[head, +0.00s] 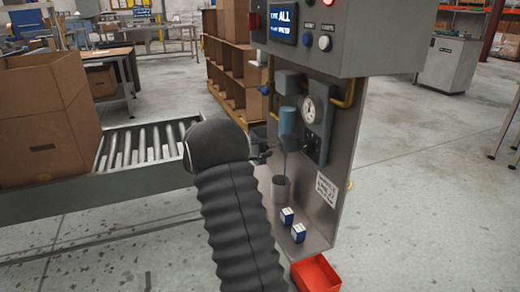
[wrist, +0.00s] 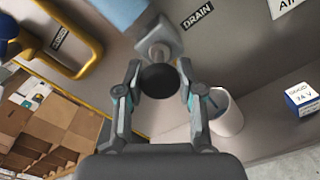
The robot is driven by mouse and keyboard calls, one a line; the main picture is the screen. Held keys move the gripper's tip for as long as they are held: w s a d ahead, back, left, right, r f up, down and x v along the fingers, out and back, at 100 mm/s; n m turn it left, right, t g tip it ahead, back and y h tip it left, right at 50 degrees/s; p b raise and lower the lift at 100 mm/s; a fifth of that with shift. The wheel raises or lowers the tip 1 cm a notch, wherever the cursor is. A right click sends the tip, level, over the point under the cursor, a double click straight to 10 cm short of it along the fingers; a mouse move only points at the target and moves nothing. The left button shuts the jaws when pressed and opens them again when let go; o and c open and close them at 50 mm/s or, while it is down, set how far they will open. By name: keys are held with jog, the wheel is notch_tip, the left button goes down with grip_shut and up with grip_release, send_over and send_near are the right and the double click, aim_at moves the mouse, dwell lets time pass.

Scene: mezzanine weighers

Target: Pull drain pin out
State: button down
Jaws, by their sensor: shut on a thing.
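The drain pin (wrist: 158,84) shows in the wrist view as a round black knob under a grey fitting, near the DRAIN label (wrist: 198,16). My gripper (wrist: 158,72) has one finger on each side of the knob and is shut on it. The knob is still at the fitting; how far the pin sits in it is hidden.
Two small blue-and-white boxes (head: 298,233) stand on the panel's shelf, above a red bin (head: 316,274). A gauge (head: 308,110) and yellow pipes are close by. A roller conveyor (head: 140,150) lies left.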

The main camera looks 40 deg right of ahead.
jog(key=c, duration=1.2)
grip_release()
jog(key=shift+a+f, duration=0.1)
jog(key=shift+a, duration=0.1)
jog(key=o, duration=0.5)
jog(key=shift+w+a, duration=0.15)
jog(key=v, duration=1.1)
jog(key=shift+a, duration=0.3)
jog(key=shift+w, duration=0.1)
